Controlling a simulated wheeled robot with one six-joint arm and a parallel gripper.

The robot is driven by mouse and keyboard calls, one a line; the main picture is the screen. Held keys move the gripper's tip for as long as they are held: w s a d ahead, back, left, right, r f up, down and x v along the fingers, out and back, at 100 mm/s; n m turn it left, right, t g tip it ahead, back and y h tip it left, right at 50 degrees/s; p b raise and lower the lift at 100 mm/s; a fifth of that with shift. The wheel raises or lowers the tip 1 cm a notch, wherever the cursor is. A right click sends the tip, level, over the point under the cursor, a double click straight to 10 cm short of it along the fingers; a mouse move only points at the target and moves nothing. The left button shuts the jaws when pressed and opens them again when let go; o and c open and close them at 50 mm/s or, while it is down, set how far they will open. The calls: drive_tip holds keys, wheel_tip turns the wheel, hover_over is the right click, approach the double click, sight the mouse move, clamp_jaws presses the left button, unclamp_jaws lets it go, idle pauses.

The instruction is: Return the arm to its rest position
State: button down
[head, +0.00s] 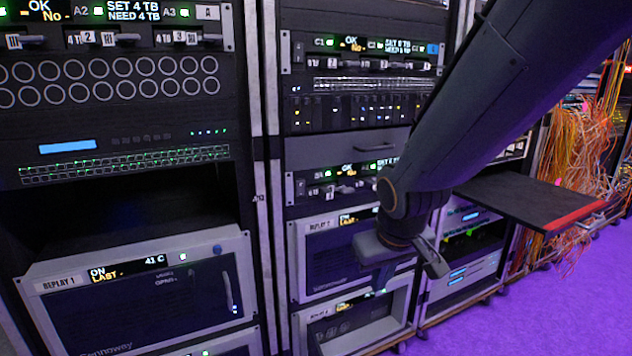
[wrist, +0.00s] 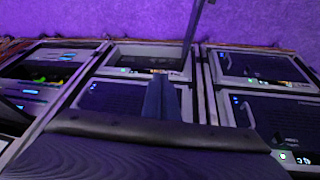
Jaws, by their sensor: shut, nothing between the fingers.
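My arm (head: 480,100) reaches down from the upper right in the head view. My gripper (head: 382,278) hangs at its lower end, pointing down in front of the lower part of the middle rack. Its fingers are together with nothing between them. In the wrist view, my gripper's dark fingers (wrist: 162,98) rise from the dark palm at the bottom, with rack units and purple floor beyond. The gripper hides part of the lower middle units; whether it touches them I cannot tell.
The left rack holds a REPLAY 1 unit (head: 140,290) below an open dark bay. The middle rack holds a REPLAY 2 unit (head: 330,262). A dark shelf with a red edge (head: 530,200) juts out at right. Orange cables (head: 585,150) hang beyond it. Purple floor (head: 560,310) is clear at lower right.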

drive_tip(key=s+a+r+g+p, duration=0.1)
drive_tip(key=s+a+g, duration=0.15)
drive_tip(key=s, duration=0.65)
drive_tip(key=s+a+r+g, duration=0.1)
drive_tip(key=s+a+g, duration=0.15)
drive_tip(key=s, duration=0.65)
drive_tip(key=d+r+m+p, duration=0.3)
drive_tip(key=d+r+p, duration=0.9)
drive_tip(key=p, duration=0.9)
wheel_tip(320, 180, up, 2)
drive_tip(key=shift+s+r, duration=0.25)
drive_tip(key=shift+s, duration=0.15)
drive_tip(key=c, duration=2.5)
unclamp_jaws()
